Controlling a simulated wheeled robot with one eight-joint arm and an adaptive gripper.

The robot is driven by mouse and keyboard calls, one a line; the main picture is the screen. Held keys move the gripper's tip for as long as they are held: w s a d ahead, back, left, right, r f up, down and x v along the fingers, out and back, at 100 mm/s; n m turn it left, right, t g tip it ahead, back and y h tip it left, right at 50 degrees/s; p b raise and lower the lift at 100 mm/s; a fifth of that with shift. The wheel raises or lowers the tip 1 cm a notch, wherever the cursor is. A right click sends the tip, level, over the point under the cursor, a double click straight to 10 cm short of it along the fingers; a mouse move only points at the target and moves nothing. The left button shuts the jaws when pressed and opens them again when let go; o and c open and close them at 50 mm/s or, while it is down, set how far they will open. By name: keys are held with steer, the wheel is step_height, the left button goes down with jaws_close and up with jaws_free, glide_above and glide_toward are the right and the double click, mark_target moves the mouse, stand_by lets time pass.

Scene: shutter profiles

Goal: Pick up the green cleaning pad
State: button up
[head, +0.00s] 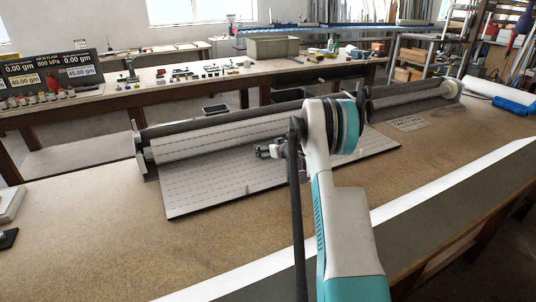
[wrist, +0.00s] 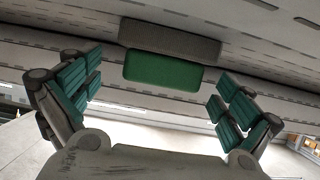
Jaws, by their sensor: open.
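The green cleaning pad (wrist: 163,72) is a small green block with rounded corners in the upper middle of the wrist view. A dark grey block (wrist: 168,39) adjoins it along its upper side; I cannot tell whether they are one piece. My gripper (wrist: 156,80) is open, with one teal-padded finger at each side of the pad in the picture and clear gaps between. No contact shows. In the head view my gripper (head: 270,151) is over the slatted grey shutter panel (head: 205,190). The pad cannot be made out there.
The panel lies on a brown workbench (head: 90,232), in front of a long roller (head: 220,135) with end brackets. A small plate (head: 410,124) lies to the right, and a blue roll (head: 514,106) at the far right. The bench's front left is mostly clear.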

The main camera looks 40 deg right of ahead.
steer(key=shift+x, duration=0.8)
steer(key=shift+r, duration=0.1)
steer(key=c, duration=1.2)
steer(key=shift+o, duration=0.2)
